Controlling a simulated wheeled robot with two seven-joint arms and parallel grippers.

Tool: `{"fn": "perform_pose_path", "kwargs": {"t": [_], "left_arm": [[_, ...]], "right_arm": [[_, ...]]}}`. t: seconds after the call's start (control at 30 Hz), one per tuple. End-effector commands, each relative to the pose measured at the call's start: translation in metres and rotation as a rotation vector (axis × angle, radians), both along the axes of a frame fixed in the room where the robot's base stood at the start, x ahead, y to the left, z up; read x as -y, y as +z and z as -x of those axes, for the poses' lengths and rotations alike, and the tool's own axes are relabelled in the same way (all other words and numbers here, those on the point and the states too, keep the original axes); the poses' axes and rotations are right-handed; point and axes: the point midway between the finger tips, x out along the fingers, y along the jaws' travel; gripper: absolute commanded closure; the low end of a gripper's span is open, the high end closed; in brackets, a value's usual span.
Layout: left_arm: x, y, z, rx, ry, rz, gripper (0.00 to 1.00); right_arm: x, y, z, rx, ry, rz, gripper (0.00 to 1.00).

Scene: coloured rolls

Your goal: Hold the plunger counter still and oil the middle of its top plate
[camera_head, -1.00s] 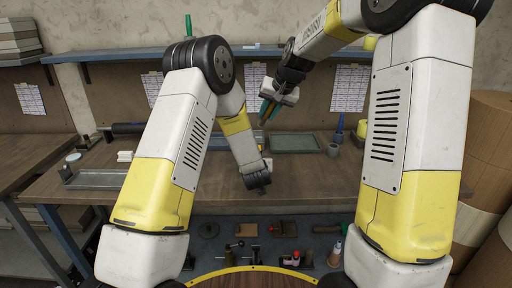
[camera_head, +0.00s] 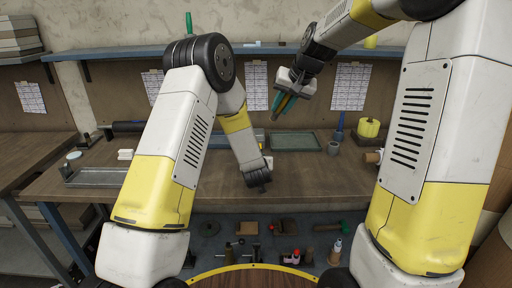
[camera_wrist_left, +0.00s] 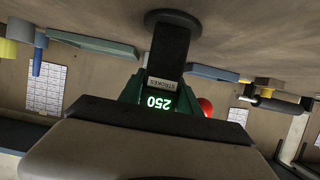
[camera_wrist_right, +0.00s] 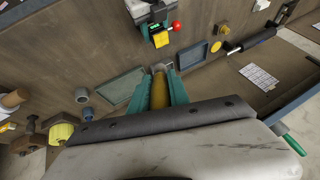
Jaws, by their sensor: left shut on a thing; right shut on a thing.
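The plunger counter (camera_wrist_left: 172,60) shows in the left wrist view as a dark column with a round base on the tabletop, a "STROKES" label and a lit display reading 250. My left gripper (camera_wrist_left: 160,100) is shut on it with green fingers. In the right wrist view its yellow top plate (camera_wrist_right: 161,39) and red knob (camera_wrist_right: 176,25) show; in the head view my left arm hides it. My right gripper (camera_head: 284,103) is shut on a brass-coloured tool (camera_wrist_right: 159,92), seemingly the oiler, held in the air above the bench, apart from the counter. Its tip cannot be made out.
A green tray (camera_head: 296,142) lies at the back of the bench (camera_head: 320,180). A grey cup (camera_head: 333,148) and a yellow roll (camera_head: 369,128) stand right of it. Another shallow tray (camera_head: 97,177) lies at the left. Several tools sit on the low shelf below.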

Motion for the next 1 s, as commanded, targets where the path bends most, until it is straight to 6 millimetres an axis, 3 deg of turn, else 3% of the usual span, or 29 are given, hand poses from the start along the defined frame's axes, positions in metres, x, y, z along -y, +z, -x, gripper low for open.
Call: {"fn": "perform_pose_path", "kwargs": {"t": [0.37, 0.4, 0.5, 0.7, 0.87, 1.0], "left_arm": [[-0.0005, -0.0053, 0.0025, -0.013, -0.001, -0.002, 1.0], [-0.0003, -0.004, 0.0019, -0.01, 0.0, -0.001, 0.54], [-0.0003, -0.0032, 0.0014, -0.008, 0.0, -0.001, 0.35], [-0.0002, -0.0015, 0.0006, -0.003, 0.0, -0.001, 0.35], [-0.0005, -0.0018, 0.0009, -0.004, 0.001, -0.001, 0.08], [-0.0005, -0.0011, 0.0005, -0.003, 0.001, 0.0, 0.08]], "right_arm": [[0.0028, 0.0027, 0.0031, 0.0, 0.001, 0.0, 1.0], [0.0028, 0.0027, 0.0032, 0.0, 0.001, 0.0, 1.0], [0.0029, 0.0026, 0.0031, 0.0, 0.001, 0.0, 1.0], [0.0028, 0.0027, 0.0031, 0.0, 0.001, 0.0, 1.0], [0.0028, 0.0027, 0.0031, 0.0, 0.001, 0.0, 1.0], [0.0028, 0.0027, 0.0031, 0.0, 0.001, 0.0, 1.0]]}}
